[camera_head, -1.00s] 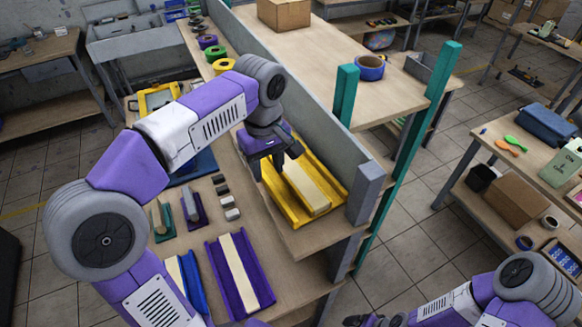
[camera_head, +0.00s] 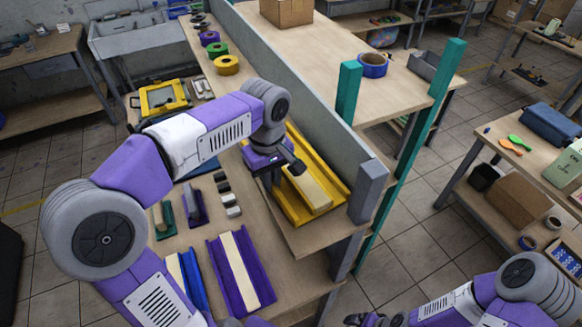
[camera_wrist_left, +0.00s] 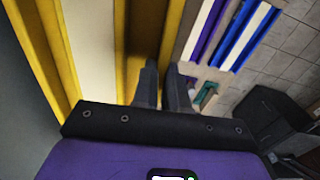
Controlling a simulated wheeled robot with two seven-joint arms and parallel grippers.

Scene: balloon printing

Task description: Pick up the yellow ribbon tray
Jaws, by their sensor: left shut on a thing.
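The yellow ribbon tray (camera_head: 295,207) is a long yellow channel with a cream strip (camera_head: 308,187) in it. It lies on the raised shelf beside the grey partition. My left gripper (camera_head: 277,180) is low at the tray's near-left side, and the arm hides part of the tray. In the left wrist view my left gripper (camera_wrist_left: 164,85) has its fingers close together astride the tray's yellow side wall (camera_wrist_left: 174,32), shut on it. My right gripper (camera_head: 360,320) shows only partly at the bottom edge, too cut off to tell its opening.
A purple tray (camera_head: 218,272) and a blue tray (camera_head: 193,278) lie on the lower bench, near small green and purple blocks. A grey partition (camera_head: 315,115) runs close behind the yellow tray. A grey post (camera_head: 368,192) and teal posts (camera_head: 410,155) stand to the right.

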